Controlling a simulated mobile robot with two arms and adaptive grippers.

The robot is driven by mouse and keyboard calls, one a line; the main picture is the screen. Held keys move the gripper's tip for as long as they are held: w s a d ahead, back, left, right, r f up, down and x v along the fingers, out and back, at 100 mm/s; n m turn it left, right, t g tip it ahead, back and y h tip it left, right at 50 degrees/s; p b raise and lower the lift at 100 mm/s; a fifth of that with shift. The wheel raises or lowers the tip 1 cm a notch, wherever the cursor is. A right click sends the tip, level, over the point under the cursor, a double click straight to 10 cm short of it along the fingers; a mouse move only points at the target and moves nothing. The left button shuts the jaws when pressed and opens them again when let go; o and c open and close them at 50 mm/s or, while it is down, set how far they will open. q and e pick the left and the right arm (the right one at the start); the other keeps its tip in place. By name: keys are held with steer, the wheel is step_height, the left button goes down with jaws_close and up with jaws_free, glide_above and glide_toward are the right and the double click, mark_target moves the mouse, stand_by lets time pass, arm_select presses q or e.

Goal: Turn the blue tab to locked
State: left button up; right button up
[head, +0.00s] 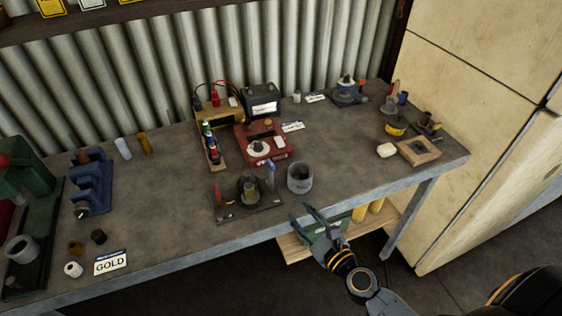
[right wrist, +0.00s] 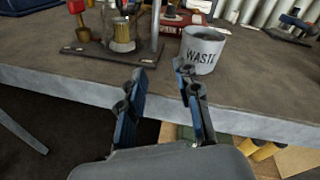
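I cannot tell for sure which part is the blue tab. An upright blue piece (head: 270,172) stands at the right end of a dark base plate (head: 234,212) near the bench's front edge. The plate also bears a round holder (head: 250,190) and a red-topped lever (head: 218,190). My right gripper (head: 304,212) is open and empty, just off the front edge, right of the plate. Its two fingers (right wrist: 161,78) stand apart in the right wrist view. My left gripper is out of view.
A grey waste cup (head: 300,178) stands right of the plate, close beyond my right fingers. A red unit (head: 263,142) and a bottle rack (head: 211,150) are behind. A lower shelf (head: 292,248) sits under the bench. The bench's left middle (head: 165,190) is clear.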

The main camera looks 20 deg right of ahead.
mark_target(274, 166)
step_height(274, 166, up, 8)
steer(key=a+m+t, duration=0.1)
steer(key=m, duration=0.4)
steer(key=shift+n+y, duration=0.3)
steer(key=p+x, duration=0.1)
steer(key=x, duration=0.5)
steer(key=p+x, duration=0.2)
steer(key=x, duration=0.4)
steer(key=shift+w+r, duration=0.25)
steer(key=shift+w, duration=0.05)
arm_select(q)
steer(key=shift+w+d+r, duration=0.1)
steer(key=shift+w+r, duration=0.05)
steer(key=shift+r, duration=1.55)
arm_select(e)
steer(key=shift+w+a+f, duration=0.1)
steer(key=shift+w+a, duration=0.05)
steer(key=shift+w, duration=0.45)
jaws_close()
